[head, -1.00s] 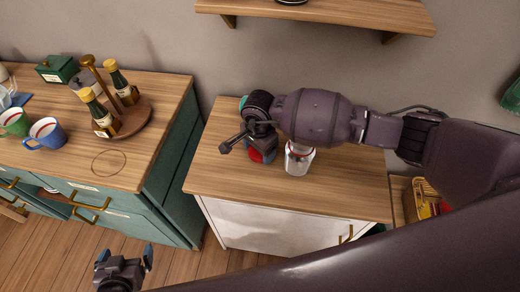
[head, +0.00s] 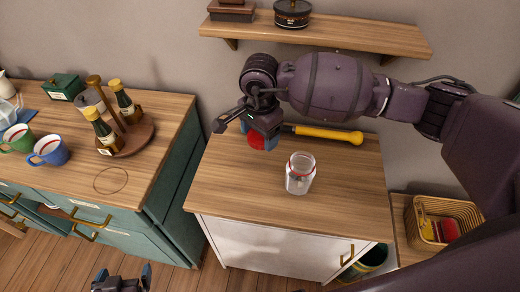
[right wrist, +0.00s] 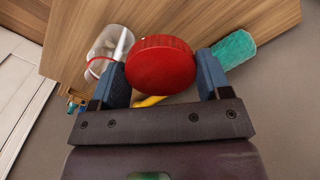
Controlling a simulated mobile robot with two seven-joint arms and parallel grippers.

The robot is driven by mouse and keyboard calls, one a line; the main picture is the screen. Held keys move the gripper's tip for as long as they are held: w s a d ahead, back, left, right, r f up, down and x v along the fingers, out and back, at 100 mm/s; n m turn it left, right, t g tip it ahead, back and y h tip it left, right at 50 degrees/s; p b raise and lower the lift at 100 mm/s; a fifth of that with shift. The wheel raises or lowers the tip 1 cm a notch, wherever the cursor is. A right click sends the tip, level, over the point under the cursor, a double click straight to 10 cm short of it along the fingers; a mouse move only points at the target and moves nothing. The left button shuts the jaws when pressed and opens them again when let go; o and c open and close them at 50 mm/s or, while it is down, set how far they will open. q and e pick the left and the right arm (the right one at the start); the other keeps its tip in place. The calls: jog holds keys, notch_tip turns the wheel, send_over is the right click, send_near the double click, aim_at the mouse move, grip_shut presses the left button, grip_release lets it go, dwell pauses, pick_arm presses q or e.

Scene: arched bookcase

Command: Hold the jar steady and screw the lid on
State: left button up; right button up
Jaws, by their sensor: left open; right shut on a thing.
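The clear glass jar (head: 300,180) stands upright and open on the wooden top of the white cabinet. It also shows in the right wrist view (right wrist: 103,70), left of the lid. The red lid (head: 256,141) is between the fingers of my right gripper (head: 262,132), behind and left of the jar and apart from it. In the right wrist view the round red lid (right wrist: 160,65) is between the blue fingertips. My left gripper (head: 122,275) is open and empty at the bottom edge, low in front of the teal cabinet, far from the jar.
A yellow-handled tool (head: 328,134) lies behind the jar. The teal cabinet at left holds mugs (head: 48,150) and a round bottle stand (head: 130,138). A wall shelf (head: 320,36) is above; a basket (head: 440,222) is at right.

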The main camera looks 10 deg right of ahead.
notch_tip(320, 180, up, 4)
jog(key=shift+r, duration=0.7)
